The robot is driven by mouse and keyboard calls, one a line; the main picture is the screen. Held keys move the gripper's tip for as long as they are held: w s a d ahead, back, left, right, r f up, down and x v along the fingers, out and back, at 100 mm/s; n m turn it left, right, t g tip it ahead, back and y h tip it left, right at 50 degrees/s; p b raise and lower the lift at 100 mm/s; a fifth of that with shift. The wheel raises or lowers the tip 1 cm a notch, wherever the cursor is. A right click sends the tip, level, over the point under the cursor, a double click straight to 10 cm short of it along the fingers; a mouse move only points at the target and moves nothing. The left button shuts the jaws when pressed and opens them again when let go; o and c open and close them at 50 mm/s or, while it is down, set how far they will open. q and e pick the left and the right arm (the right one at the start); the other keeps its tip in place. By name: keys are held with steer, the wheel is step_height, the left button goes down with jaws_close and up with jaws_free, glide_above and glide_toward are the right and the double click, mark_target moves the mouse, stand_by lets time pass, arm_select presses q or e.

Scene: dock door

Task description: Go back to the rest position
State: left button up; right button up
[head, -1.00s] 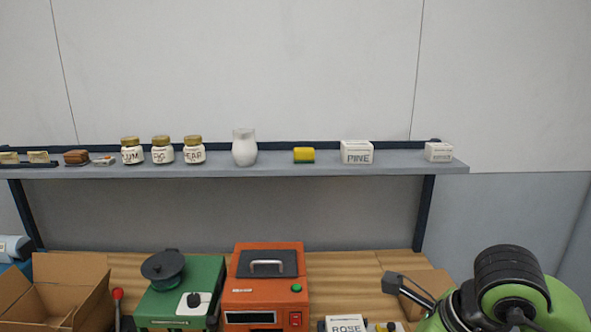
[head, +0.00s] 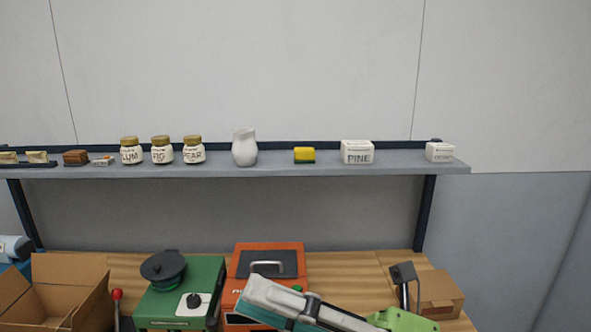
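My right arm comes in at the bottom right of the head view, its green part at the bottom edge. My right gripper (head: 268,300) seems to be the long pale grey and teal end reaching left, in front of the orange machine (head: 291,259). I cannot tell whether its fingers are apart, and I see nothing clearly held. A dark block on a thin stem sticks up beside the green part. My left gripper is not in view.
A shelf (head: 300,170) spans the back, holding jars, a white pitcher (head: 244,148), a yellow sponge (head: 304,155) and white boxes. On the bench are an open carton (head: 58,290), a green machine (head: 210,276) and a small cardboard box (head: 439,291).

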steer(key=w+d+m+t+h, duration=0.7)
steer(key=w+d+m+t, duration=0.35)
steer(key=m+t, duration=0.85)
steer(key=w+d+f+m+h, duration=0.5)
steer(key=d+f+m+h, duration=0.3)
steer(key=m+h, duration=0.3)
steer(key=s+d+f+m+g+h, duration=0.1)
steer(key=d+f+m+g+h, duration=0.2)
steer(key=f, duration=0.6)
steer(key=s+d+f+m+g+h, duration=0.1)
steer(key=d+f+m+g+h, duration=0.2)
steer(key=f, duration=0.6)
steer(key=s+a+f+m+g+y, duration=0.1)
steer(key=s+f+m+g+y, duration=0.1)
steer(key=s+f+g, duration=1.55)
steer(key=s+f+t+b, duration=0.2)
steer(key=s+f+b, duration=0.15)
steer(key=f, duration=1.45)
steer(key=s+f+t+b, duration=0.2)
steer(key=s+f, duration=0.2)
steer(key=f, duration=1.5)
steer(key=s+d+f+b, duration=0.1)
steer(key=s+f+b, duration=0.1)
steer(key=s+f, duration=0.6)
steer(key=s+d+f+g+b, duration=0.1)
steer(key=s+f+b, duration=0.1)
steer(key=s+f, duration=0.6)
step_height(320, 180, down, 3)
steer(key=shift+s+d+r, duration=0.15)
steer(key=shift+d, duration=0.25)
